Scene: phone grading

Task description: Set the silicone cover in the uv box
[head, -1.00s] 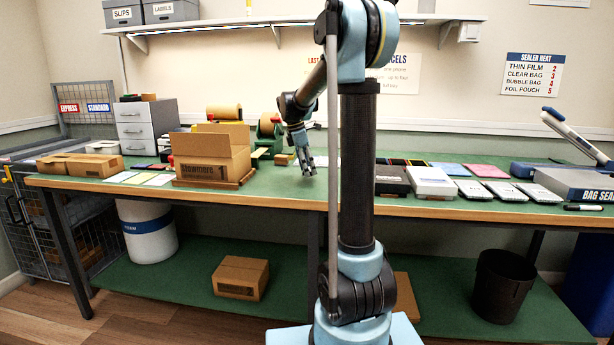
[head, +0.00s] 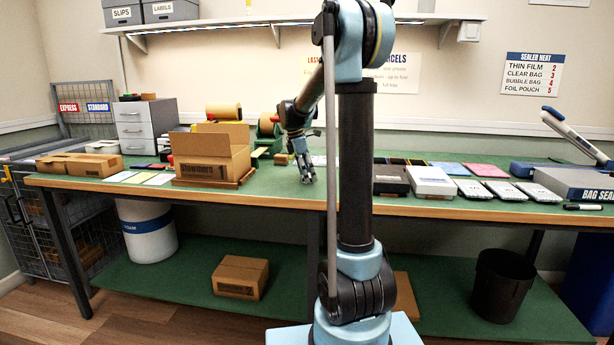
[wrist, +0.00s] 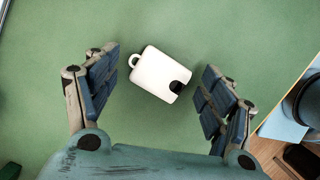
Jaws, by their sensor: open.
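A white cover (wrist: 160,75) with a loop at one corner and a dark notch in one end lies flat on the green tabletop in the wrist view; it looks like the silicone cover. My gripper (wrist: 163,85) is open above it, with one blue-padded finger on each side and no visible contact. In the head view my gripper (head: 307,179) points down over the middle of the table, and I cannot make out the cover there. A white box (head: 430,181) and a dark box (head: 391,180) stand right of my arm; I cannot tell whether either is the uv box.
An open carton (head: 212,157) stands on the table left of my gripper. Pale flat packets (head: 508,192) and a bag sealer (head: 575,183) lie to the right. The table's wooden front edge (head: 260,200) is near. The green surface around the cover is clear.

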